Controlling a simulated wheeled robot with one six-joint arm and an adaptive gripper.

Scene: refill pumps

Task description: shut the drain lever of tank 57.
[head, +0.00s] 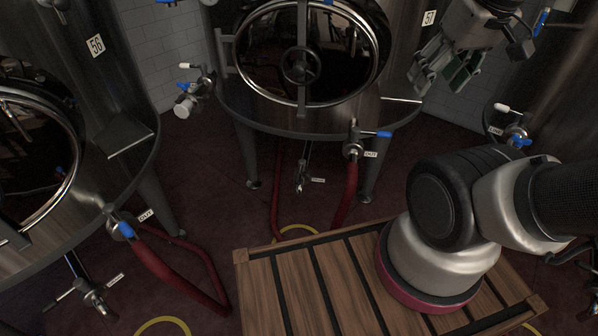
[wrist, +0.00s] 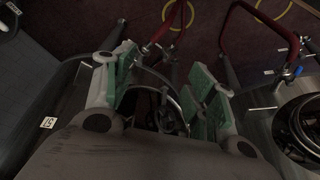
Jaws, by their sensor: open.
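Tank 57 (head: 400,60) stands at the top middle of the head view, with its number plate (head: 429,18); the plate also shows in the wrist view (wrist: 47,122). A small metal drain valve (head: 300,176) hangs low beneath the tank, beside a small white tag (head: 318,180). Its lever is too small and dark for me to tell its position. My gripper (head: 447,72) is open and empty, with green finger pads, high in front of the tank's right side. In the wrist view my gripper (wrist: 163,75) has its fingers spread, the tank's round door between and behind them.
An outlet valve with a blue handle (head: 377,134) and a red hose (head: 346,195) sit right of the drain valve. A slatted wooden platform (head: 262,290) lies in front, under my arm. Tank 56 (head: 120,85) stands left. Dark red floor (head: 215,190) is open between the tanks.

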